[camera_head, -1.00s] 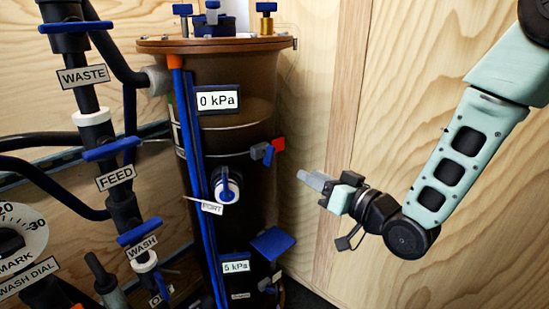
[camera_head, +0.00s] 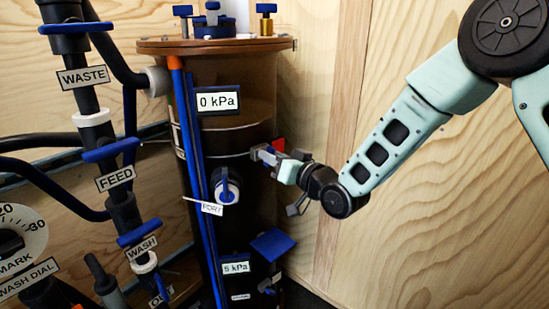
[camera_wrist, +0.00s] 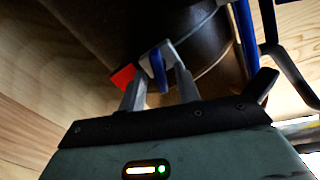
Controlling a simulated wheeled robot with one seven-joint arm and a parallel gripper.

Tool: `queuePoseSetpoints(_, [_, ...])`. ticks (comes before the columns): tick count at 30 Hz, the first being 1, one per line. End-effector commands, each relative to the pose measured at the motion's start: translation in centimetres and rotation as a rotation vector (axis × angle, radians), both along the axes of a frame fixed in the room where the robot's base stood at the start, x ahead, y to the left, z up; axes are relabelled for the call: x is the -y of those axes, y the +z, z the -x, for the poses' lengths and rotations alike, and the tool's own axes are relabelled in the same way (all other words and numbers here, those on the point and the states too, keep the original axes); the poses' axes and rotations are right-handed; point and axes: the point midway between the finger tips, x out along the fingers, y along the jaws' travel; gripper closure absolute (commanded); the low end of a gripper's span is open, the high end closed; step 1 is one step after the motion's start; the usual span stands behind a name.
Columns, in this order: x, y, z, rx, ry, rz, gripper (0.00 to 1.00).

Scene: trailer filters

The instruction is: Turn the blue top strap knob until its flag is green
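The blue top strap knob (camera_wrist: 159,72) sits on a strap around the brown filter vessel (camera_head: 228,75). In the wrist view it lies between the two fingers of my gripper (camera_wrist: 160,88), with gaps on both sides, so the gripper is open around it. In the head view my gripper (camera_head: 266,155) is at the right side of the vessel and hides most of the knob. The knob's flag (camera_wrist: 123,77) shows red beside the left finger; it also shows red in the head view (camera_head: 279,145).
A white port with a blue handle (camera_head: 226,186) sits below and left of my gripper. A lower blue plate (camera_head: 272,243) juts out beneath. Blue vertical pipes (camera_head: 190,170) run down the vessel. A plywood wall (camera_head: 390,220) stands behind my arm, with free room to the right.

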Motion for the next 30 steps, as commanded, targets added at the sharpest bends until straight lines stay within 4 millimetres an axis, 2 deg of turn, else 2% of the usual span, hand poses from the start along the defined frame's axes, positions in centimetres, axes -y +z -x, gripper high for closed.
queuePoseSetpoints(2, [0.01,-0.01,0.02,0.000,0.000,0.000,0.67])
queuePoseSetpoints(3, [0.01,-0.01,0.02,0.000,0.000,0.000,0.73])
queuePoseSetpoints(6, [0.01,-0.01,0.03,0.000,0.000,0.000,1.00])
queuePoseSetpoints(17, [0.07,-0.02,0.01,-0.022,-0.001,-0.024,1.00])
queuePoseSetpoints(30, [0.24,-0.09,-0.11,-0.201,-0.002,-0.222,1.00])
